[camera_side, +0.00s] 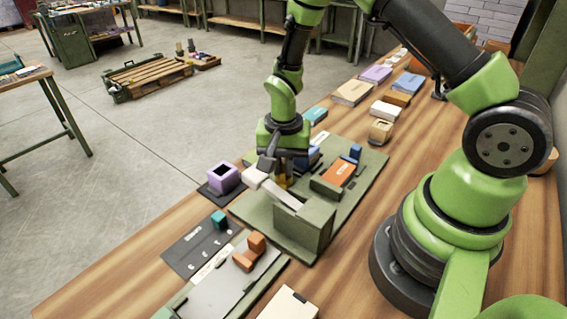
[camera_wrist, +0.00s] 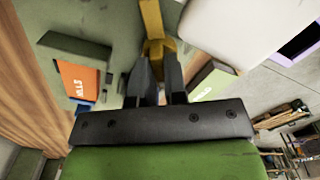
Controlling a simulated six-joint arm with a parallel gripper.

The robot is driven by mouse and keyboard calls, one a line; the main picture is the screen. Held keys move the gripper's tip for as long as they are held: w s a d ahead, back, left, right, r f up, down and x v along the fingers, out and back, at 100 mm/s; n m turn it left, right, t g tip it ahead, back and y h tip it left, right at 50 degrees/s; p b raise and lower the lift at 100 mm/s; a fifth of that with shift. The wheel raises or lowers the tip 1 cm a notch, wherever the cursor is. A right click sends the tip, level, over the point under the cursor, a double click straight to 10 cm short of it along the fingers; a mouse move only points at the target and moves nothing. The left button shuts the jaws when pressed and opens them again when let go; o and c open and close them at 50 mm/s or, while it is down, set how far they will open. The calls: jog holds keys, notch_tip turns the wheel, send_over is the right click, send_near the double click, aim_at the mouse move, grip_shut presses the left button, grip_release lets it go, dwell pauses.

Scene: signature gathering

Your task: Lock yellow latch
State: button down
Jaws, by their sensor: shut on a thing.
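The yellow latch (camera_side: 284,181) stands on the green board (camera_side: 345,205), partly hidden by my gripper and a white bar. In the wrist view the latch (camera_wrist: 152,22) runs from the top edge down to my gripper's fingers. My gripper (camera_wrist: 160,65) is shut on the latch, with yellow showing at the fingertips. In the side view my gripper (camera_side: 284,172) points down at the board; its fingertips are mostly hidden.
The white bar (camera_side: 275,188) slopes up from a green block (camera_side: 308,228), close beside my gripper. A purple box (camera_side: 224,177) stands left. Blocks and books line the table behind; a grey plate (camera_side: 235,277) lies in front.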

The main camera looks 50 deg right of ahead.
aim_at(283, 167)
jog(key=m, duration=0.6)
jog(key=shift+m, duration=0.3)
dwell(0.4)
jog(key=c, duration=1.2)
grip_release()
jog(key=shift+o, duration=0.2)
jog(key=shift+r, duration=0.15)
notch_tip(283, 167, up, 10)
